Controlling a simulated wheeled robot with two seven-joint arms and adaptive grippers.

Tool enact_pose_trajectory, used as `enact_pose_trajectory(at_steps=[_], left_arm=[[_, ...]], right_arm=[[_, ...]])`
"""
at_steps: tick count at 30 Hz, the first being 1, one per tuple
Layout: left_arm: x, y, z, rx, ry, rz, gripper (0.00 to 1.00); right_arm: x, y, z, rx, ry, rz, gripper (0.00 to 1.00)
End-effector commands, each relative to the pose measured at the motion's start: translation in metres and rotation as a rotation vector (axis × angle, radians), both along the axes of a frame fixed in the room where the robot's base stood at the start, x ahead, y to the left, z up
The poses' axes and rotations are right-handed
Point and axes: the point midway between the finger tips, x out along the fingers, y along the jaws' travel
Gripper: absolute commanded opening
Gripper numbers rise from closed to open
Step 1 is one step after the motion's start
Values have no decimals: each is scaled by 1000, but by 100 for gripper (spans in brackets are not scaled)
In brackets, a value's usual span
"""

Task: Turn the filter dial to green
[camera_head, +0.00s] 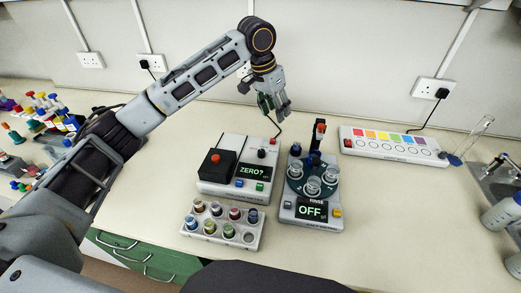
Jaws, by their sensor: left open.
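A white instrument (232,190) stands mid-bench, with a display reading "ZERO?". A small dark knob (262,154), apparently the filter dial, sits on its upper right; its setting is too small to read. A black block with a red knob (216,158) is on its left side. My left gripper (275,108) is open and empty, above and behind the instrument, apart from the dial. My right gripper is not in view.
A rinse unit (311,224) reading "OFF" stands to the right of the instrument. A vial rack (222,246) is in front. A colour-strip panel (395,155) lies at the back right. A sink (500,180) is at the far right.

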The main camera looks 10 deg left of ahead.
Motion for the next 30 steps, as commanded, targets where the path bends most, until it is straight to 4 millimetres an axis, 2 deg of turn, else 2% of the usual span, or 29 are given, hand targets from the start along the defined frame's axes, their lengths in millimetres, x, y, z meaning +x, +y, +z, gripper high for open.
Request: enact_pose_trajectory(at_steps=[9, 16, 24, 30], left_arm=[[-19, 20, -7, 49, 145, 283, 46], [-30, 33, -9, 88, 215, 492, 46], [-36, 40, -9, 104, 256, 707, 46], [-36, 40, -9, 96, 262, 771, 46]], right_arm=[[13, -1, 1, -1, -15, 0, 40], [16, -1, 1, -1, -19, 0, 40], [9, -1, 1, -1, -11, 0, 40], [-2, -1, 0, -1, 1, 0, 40]])
